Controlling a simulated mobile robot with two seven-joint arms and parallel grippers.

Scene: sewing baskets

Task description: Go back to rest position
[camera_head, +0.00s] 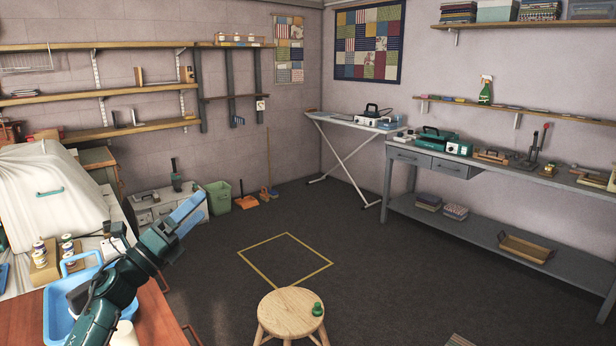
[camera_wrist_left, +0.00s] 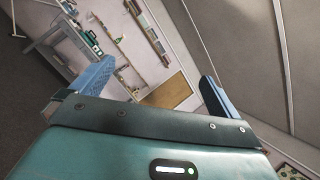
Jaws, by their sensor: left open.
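My left gripper (camera_head: 187,215) is raised over the left side of the room in the head view, clear of the table. In the left wrist view its two blue fingers (camera_wrist_left: 150,88) stand wide apart with nothing between them. My left arm comes up from the lower left, in front of a blue basket (camera_head: 58,312) on the reddish table (camera_head: 155,318) and hides part of it. My right gripper is in neither view.
A wooden stool (camera_head: 287,312) with a small green object (camera_head: 317,309) stands at the front. A yellow square outline (camera_head: 285,260) marks clear floor. A grey workbench (camera_head: 480,225) is along the right wall; an ironing board (camera_head: 345,125) is in the corner. Spools (camera_head: 40,250) stand left.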

